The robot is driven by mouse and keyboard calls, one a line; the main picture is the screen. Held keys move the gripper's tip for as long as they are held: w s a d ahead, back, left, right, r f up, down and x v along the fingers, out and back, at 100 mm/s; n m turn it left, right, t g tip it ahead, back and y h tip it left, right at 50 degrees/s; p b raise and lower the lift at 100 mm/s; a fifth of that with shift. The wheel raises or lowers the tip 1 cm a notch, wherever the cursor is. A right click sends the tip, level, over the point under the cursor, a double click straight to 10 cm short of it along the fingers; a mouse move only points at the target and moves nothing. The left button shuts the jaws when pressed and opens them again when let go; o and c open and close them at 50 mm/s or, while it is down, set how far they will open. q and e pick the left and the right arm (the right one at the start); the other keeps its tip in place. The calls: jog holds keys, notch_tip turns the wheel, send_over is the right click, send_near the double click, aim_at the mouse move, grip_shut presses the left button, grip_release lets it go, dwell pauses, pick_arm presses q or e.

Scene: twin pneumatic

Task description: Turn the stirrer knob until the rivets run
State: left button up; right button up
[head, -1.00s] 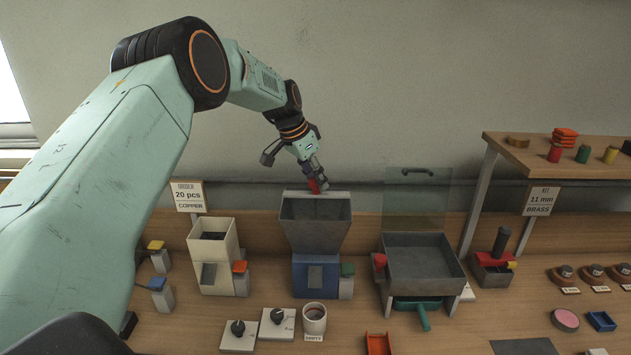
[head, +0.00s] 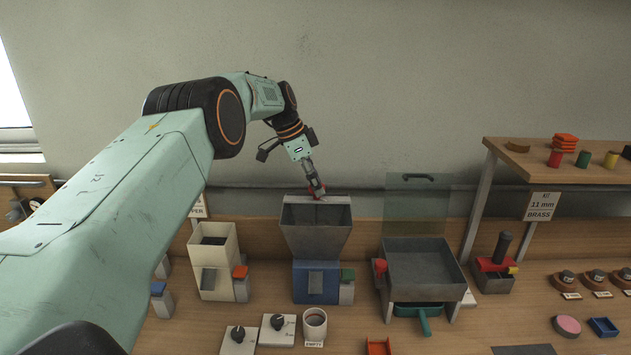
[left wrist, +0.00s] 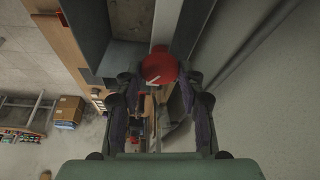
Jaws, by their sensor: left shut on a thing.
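The stirrer knob, a red round disc with a pale arrow mark (left wrist: 160,67), sits between my fingertips in the left wrist view. In the head view a little of its red (head: 319,197) shows at the back rim of the grey hopper (head: 316,232). My left gripper (head: 317,192) comes down on it from above and behind, and is shut on it; the gripper also shows in the left wrist view (left wrist: 160,88). The hopper stands on a blue base (head: 315,283). I cannot see any rivets moving inside. My right gripper is not in view.
A cream hopper (head: 213,260) stands left of the grey one. A grey tray (head: 422,262) with a clear upright panel (head: 418,205) stands to the right. Two black dials, a cup (head: 314,325) and a red tray (head: 378,346) lie in front. A wooden shelf (head: 590,167) is at right.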

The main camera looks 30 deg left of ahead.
pick_arm(q)
jog(key=o, duration=1.2)
jog(key=shift+s+a, duration=0.1)
jog(key=shift+c, duration=0.2)
jog(key=v, duration=1.2)
jog(key=shift+s, duration=0.1)
